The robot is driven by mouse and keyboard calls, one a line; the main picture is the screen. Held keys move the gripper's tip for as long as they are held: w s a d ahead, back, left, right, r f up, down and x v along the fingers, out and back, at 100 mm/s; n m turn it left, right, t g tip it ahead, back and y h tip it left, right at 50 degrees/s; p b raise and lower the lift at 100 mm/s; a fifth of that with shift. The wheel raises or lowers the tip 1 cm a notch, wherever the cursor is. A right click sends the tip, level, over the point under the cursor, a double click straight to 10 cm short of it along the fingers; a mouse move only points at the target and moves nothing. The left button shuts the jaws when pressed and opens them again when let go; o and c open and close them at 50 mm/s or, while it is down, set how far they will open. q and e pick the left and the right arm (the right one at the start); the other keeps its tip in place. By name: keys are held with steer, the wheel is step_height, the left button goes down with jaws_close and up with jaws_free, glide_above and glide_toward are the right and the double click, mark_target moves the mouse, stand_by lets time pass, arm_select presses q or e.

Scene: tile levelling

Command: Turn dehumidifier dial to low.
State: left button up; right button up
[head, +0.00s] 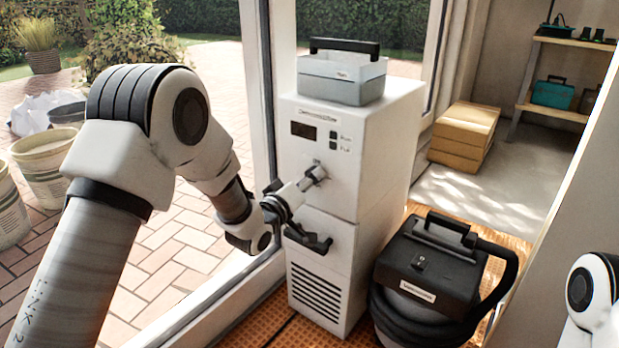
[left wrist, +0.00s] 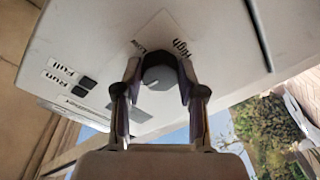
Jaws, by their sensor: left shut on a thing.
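The white dehumidifier (head: 335,135) stands upright by the glass door frame, with a dark display and two small buttons on its upper front. My left gripper (head: 311,180) reaches its front at the dial (head: 319,171), which the fingers partly hide. In the left wrist view the round grey dial (left wrist: 159,76) sits between the two fingertips, one on each side. The left gripper is shut on it. My right gripper is out of view.
A grey toolbox (head: 342,79) sits on top of the dehumidifier. A dark handle (head: 308,238) sticks out below the dial. A black vacuum (head: 430,270) stands close at the right. Cardboard boxes (head: 463,138) and a shelf (head: 560,43) are farther back.

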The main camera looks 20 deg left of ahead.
arm_select(q)
steer(key=shift+a+f+m+h+p, duration=0.1)
steer(key=shift+m+h+p, duration=0.3)
steer(key=shift+m+p, duration=2.5)
steer(key=shift+a+f+m+h+p, duration=0.1)
steer(key=shift+m+h+p, duration=0.25)
steer(key=shift+m, duration=5.05)
steer(key=o, duration=1.1)
steer(key=shift+w, duration=0.1)
steer(key=shift+o, duration=0.2)
